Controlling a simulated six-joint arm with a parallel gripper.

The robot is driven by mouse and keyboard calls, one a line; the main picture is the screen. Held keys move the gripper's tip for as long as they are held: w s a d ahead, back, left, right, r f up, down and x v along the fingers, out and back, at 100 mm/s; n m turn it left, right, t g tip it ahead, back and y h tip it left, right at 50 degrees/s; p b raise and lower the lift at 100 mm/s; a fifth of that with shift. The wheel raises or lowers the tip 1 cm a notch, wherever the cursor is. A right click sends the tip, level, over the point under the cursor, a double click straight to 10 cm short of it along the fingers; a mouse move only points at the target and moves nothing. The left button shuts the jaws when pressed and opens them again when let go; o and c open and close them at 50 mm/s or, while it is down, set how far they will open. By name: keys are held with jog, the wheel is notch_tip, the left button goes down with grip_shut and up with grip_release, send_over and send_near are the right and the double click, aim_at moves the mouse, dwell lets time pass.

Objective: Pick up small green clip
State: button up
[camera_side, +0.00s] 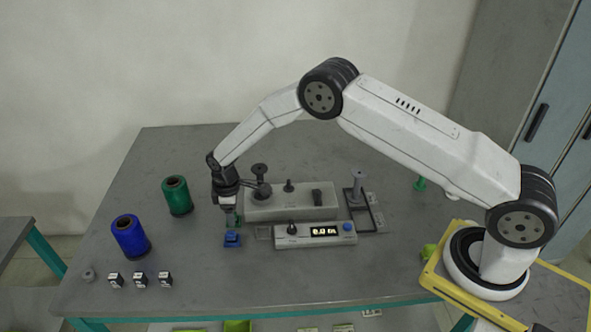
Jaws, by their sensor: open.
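My gripper (230,211) points down at the left end of the winding machine, its jaws open. A small green piece (238,219), which looks like the green clip, shows right at the fingertips. It is partly hidden, and I cannot tell whether the fingers touch it. A small blue block (232,240) sits on the table just in front of the fingertips.
The grey winding machine (290,205) and the display box (316,236) stand right of my gripper. A green spool (177,196) and a blue spool (130,237) stand left. Several small black-and-white blocks (140,279) lie at the front. A green object (419,184) stands at the right.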

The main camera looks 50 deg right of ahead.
jog(key=shift+f, duration=0.45)
jog(key=shift+c, duration=0.2)
grip_shut()
